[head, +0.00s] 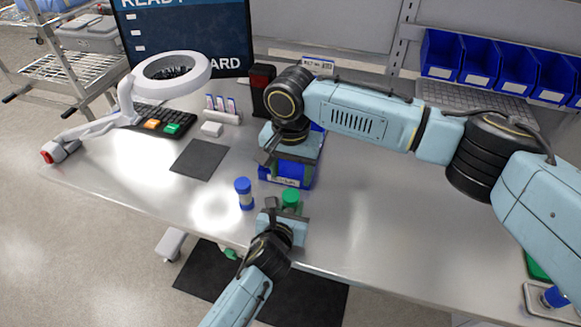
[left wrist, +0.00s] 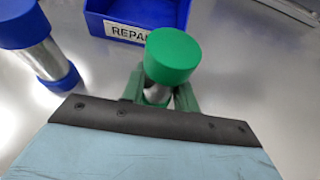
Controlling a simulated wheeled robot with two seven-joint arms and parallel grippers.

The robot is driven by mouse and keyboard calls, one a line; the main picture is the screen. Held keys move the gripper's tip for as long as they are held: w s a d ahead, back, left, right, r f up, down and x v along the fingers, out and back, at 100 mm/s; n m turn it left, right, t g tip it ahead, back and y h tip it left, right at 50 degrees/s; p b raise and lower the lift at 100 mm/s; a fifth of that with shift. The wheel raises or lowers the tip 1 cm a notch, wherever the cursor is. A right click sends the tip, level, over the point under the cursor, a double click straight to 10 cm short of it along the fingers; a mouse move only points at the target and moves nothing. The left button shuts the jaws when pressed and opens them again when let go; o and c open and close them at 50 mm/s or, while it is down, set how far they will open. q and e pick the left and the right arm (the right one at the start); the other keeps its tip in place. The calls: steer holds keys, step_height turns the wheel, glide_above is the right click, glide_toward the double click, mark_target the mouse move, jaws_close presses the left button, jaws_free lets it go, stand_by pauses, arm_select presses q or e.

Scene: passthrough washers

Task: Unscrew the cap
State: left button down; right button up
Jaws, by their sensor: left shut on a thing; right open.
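A metal cylinder with a green cap (head: 291,197) stands upright near the table's front. In the left wrist view the green cap (left wrist: 172,55) sits on top, with the green fingers closed around the metal body below it. My left gripper (head: 287,209) is shut on this cylinder. My right gripper (head: 291,170) is open, pointing down just behind the green cap and in front of or over the blue bin, apart from the cap. Its exact height is hard to tell.
A blue-capped cylinder (head: 244,194) stands left of the held one. The blue bin (head: 286,182) has a label starting "REPA" in the left wrist view (left wrist: 128,31). A dark mat (head: 200,160), keyboard (head: 150,118) and magnifier lamp (head: 172,72) lie left. The table's right middle is clear.

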mark_target(291, 195)
step_height(291, 195, down, 8)
steer(key=shift+r, duration=0.15)
steer(key=shift+c, duration=0.4)
steer(key=c, duration=0.9)
steer(key=n, duration=0.5)
steer(key=shift+s, duration=0.1)
steer(key=shift+c, duration=0.2)
steer(key=n, duration=0.4)
steer(key=o, duration=1.1)
